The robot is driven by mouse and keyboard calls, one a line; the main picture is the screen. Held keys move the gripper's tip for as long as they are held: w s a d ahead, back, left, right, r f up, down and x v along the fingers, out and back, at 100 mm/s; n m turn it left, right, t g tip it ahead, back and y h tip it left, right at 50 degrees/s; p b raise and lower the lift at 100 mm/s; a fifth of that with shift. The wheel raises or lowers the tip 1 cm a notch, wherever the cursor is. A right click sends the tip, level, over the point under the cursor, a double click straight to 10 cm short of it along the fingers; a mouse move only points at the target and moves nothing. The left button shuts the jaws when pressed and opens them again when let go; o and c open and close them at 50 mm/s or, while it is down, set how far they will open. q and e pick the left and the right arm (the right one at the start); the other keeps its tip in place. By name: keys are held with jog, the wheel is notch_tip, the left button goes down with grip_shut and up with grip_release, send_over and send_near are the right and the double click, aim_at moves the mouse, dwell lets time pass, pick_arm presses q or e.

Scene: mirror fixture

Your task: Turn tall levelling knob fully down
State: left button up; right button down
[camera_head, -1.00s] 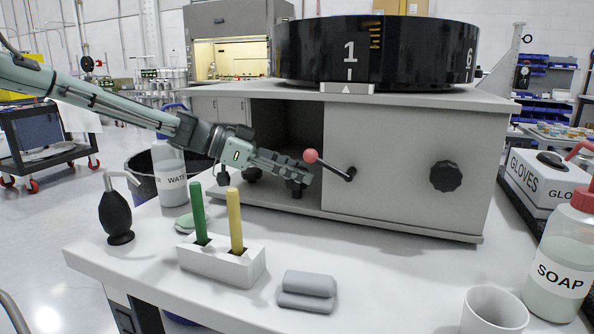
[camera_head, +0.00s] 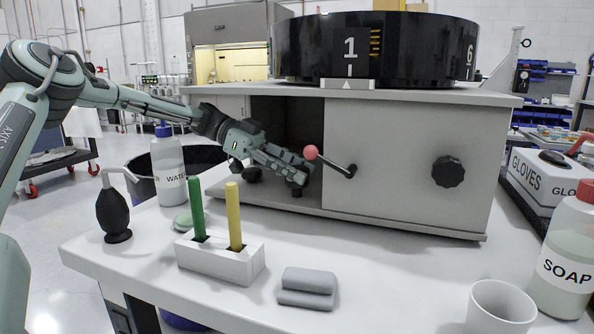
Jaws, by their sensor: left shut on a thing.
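The grey fixture has an open bay (camera_head: 276,118) at its left. My left gripper (camera_head: 294,172) reaches into the bay from the left, slanting downward. It is shut at a dark levelling knob (camera_head: 297,191) near the bay's front edge; the fingers hide most of this knob, and its height cannot be judged. Another, lower dark knob (camera_head: 254,174) sits to the left on the bay floor, apart from the fingertips. My right gripper is not in view.
A red-balled lever (camera_head: 311,153) stands just right of my fingertips. A black knob (camera_head: 448,171) is on the front panel. A white block with green and yellow rods (camera_head: 229,262), a water bottle (camera_head: 168,160) and a black blower (camera_head: 113,210) stand in front and left.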

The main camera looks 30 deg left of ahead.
pick_arm(q)
jog(key=o, duration=1.2)
